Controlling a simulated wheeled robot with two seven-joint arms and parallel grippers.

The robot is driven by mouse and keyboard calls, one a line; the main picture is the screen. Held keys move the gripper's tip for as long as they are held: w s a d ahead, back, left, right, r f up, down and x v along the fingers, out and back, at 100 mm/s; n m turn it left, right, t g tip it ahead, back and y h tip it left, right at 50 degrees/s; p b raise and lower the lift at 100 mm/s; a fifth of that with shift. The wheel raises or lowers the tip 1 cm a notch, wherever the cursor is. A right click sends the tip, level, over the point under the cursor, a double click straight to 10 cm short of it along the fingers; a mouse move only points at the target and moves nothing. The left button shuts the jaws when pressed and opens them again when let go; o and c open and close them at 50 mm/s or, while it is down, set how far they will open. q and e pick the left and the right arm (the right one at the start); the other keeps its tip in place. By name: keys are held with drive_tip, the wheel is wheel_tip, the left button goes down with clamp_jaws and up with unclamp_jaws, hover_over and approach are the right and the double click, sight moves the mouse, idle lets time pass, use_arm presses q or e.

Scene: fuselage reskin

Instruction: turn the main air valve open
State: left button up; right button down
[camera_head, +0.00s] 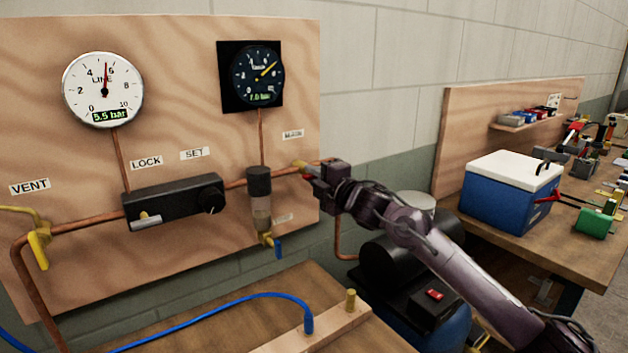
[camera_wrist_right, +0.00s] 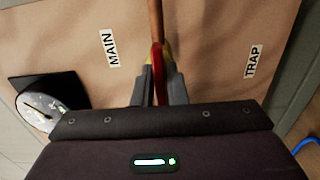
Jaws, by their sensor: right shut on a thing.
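The main air valve's red handle (camera_wrist_right: 157,72) shows between my right fingers in the right wrist view, in line with the copper pipe (camera_wrist_right: 155,18). My right gripper (camera_head: 311,172) is at the pipe on the plywood board, below the MAIN label (camera_head: 293,134). In the wrist view the right gripper (camera_wrist_right: 158,88) is shut on the handle. The gripper hides most of the valve in the head view, where only a brassy bit (camera_head: 299,164) shows. My left gripper is not in view.
A white line gauge (camera_head: 103,90) reads 5.5 bar; a dark gauge (camera_head: 257,75) hangs right of it. A black regulator (camera_head: 174,201), a filter bowl (camera_head: 261,205) and a yellow vent lever (camera_head: 39,250) sit along the pipe. A blue hose (camera_head: 220,306) crosses the bench.

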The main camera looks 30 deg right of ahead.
idle(0.5)
drive_tip(key=c, duration=1.5)
unclamp_jaws()
drive_tip(key=s+b, duration=0.1)
drive_tip(key=s, duration=0.1)
drive_tip(key=s+b, duration=0.1)
drive_tip(key=s, duration=0.2)
drive_tip(key=s+d+b, duration=0.1)
drive_tip(key=s, duration=0.1)
drive_tip(key=shift+s, duration=0.35)
